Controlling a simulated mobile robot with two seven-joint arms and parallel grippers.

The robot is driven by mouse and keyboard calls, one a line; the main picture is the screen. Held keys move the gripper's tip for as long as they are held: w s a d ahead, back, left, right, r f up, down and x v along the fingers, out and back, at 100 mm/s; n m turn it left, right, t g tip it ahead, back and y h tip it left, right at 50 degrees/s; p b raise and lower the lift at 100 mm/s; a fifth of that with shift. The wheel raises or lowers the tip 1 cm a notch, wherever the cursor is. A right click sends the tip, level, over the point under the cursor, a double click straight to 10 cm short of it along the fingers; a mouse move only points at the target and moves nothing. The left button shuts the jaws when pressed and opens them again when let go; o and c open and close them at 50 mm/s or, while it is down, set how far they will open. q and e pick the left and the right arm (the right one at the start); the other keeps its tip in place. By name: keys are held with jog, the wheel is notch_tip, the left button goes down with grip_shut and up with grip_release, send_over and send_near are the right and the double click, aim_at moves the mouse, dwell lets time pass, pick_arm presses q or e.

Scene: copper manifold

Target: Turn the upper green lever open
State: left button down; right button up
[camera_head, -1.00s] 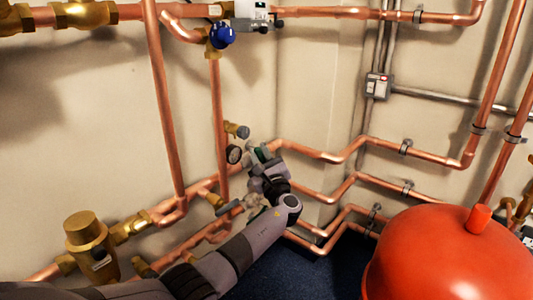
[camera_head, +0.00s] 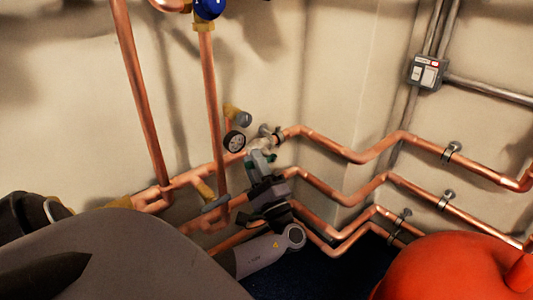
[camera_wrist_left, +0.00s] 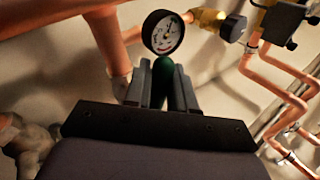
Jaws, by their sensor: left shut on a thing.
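The green lever (camera_wrist_left: 164,70) shows between my left gripper's fingers in the left wrist view, just below a round gauge. My left gripper (camera_wrist_left: 164,85) is shut on it; the fingers hide most of the lever. In the head view, my left gripper (camera_head: 262,160) is at the copper pipes near the wall corner, and a bit of green (camera_head: 272,156) shows at its fingertips. The lever's exact angle cannot be told. My right gripper is not in view.
The round gauge (camera_head: 234,141) and a brass fitting with a grey cap (camera_head: 238,115) are close beside the gripper. Copper pipes (camera_head: 350,155) run to the right along the wall. A red tank (camera_head: 450,270) stands at the lower right.

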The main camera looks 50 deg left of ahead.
pick_arm(q)
jog(key=n+g, duration=0.1)
jog(key=f+n+g+b, duration=0.1)
jog(key=n, duration=0.1)
jog(key=shift+d+f+n+g+y, duration=0.1)
jog(key=shift+f+n+g+y, duration=0.05)
jog(key=shift+n+g+y, duration=0.15)
jog(key=shift+f+n+g+y, duration=0.3)
jog(key=shift+n+g, duration=0.5)
jog(key=shift+n, duration=0.2)
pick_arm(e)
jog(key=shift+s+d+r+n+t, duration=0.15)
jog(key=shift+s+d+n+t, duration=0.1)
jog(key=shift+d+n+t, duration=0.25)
pick_arm(q)
jog(key=shift+n+b, duration=0.3)
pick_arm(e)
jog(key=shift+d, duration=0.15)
pick_arm(q)
jog(key=c, duration=1.1)
grip_release()
jog(key=shift+v, duration=3.6)
